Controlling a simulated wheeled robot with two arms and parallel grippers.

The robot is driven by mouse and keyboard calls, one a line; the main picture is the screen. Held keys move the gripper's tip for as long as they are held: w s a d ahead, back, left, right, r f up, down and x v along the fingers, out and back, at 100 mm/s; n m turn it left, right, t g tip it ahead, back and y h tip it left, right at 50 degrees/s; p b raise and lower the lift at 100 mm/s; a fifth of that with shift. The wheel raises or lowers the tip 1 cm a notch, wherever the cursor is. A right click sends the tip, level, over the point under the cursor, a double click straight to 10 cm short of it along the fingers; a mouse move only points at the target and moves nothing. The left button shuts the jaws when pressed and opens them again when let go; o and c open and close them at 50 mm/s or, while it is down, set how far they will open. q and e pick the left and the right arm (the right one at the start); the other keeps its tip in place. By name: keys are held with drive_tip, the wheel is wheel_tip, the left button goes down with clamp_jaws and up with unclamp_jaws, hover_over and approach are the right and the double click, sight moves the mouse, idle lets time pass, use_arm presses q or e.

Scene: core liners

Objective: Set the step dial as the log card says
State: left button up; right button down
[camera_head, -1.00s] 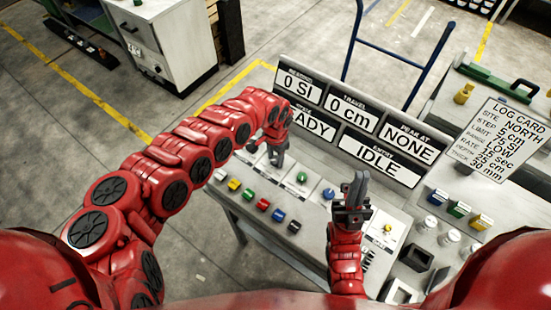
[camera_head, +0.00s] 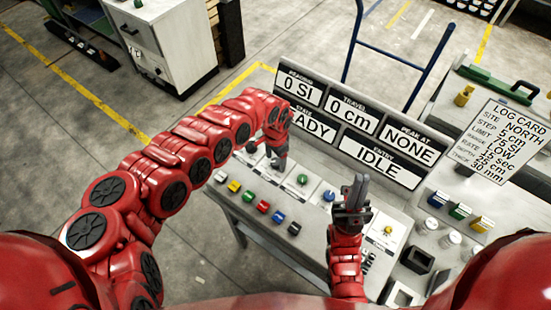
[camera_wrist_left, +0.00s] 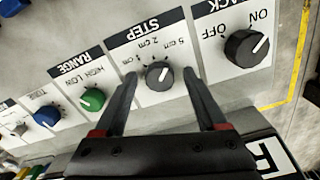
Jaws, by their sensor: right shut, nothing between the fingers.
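The grey step dial (camera_wrist_left: 159,76) sits on its white STEP plate in the left wrist view, with 5 cm and 2 cm marks. Its white pointer line shows, but which mark it meets is hard to tell. My left gripper (camera_wrist_left: 161,74) is open, its fingers on either side of the dial with gaps visible. In the head view my left gripper (camera_head: 279,163) is over the panel and hides the dial. The log card (camera_head: 507,140) at right reads STEP 5 cm. My right gripper (camera_head: 357,184) is shut and empty, pointing up.
Beside the dial are the green RANGE knob (camera_wrist_left: 92,99), a blue knob (camera_wrist_left: 47,117) and the black ON/OFF knob (camera_wrist_left: 246,47). The display board (camera_head: 350,125) stands behind the panel, reading 0 SI, 0 cm, NONE and IDLE. Coloured blocks (camera_head: 460,210) stand at right.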

use_arm(q)
drive_tip(key=shift+w+r, duration=0.1)
drive_tip(key=shift+r, duration=0.15)
wheel_tip(320, 180, up, 7)
drive_tip(key=shift+r+b, duration=0.15)
drive_tip(key=shift+b, duration=0.35)
wheel_tip(320, 180, up, 10)
drive_tip(key=f+p, duration=0.1)
drive_tip(key=p, duration=0.5)
hover_over(275, 161)
drive_tip(key=shift+r, duration=0.25)
